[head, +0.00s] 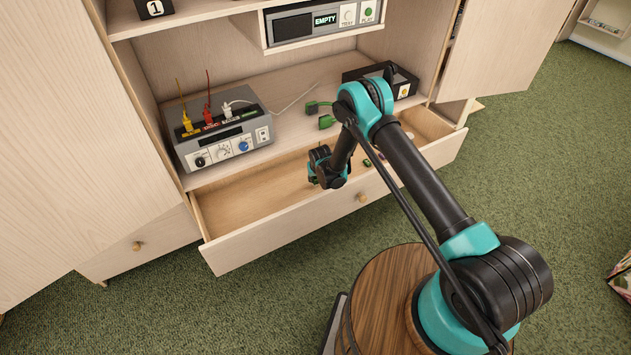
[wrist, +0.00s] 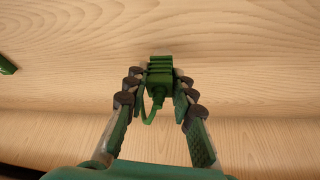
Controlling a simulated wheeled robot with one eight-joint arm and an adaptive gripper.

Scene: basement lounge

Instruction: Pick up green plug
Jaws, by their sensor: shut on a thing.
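A green plug (wrist: 160,70) with a ribbed end and a short green cable sits between the fingers of my gripper (wrist: 159,84) in the wrist view. The fingers are shut on its sides, over a pale wood surface. In the head view my gripper (head: 314,181) points down over the open drawer, and I cannot make out the held plug clearly there. Two green plug-like pieces, one (head: 312,107) behind the other (head: 326,122), show at the shelf edge above the drawer. Another green piece (wrist: 6,66) is cut off at the wrist view's left edge.
The open drawer (head: 225,243) has small items at its right, partly hidden by my arm. On the shelf above are a grey device (head: 226,143) with yellow, red and white plugs and a black box (head: 402,86). Cabinet doors stand open on both sides.

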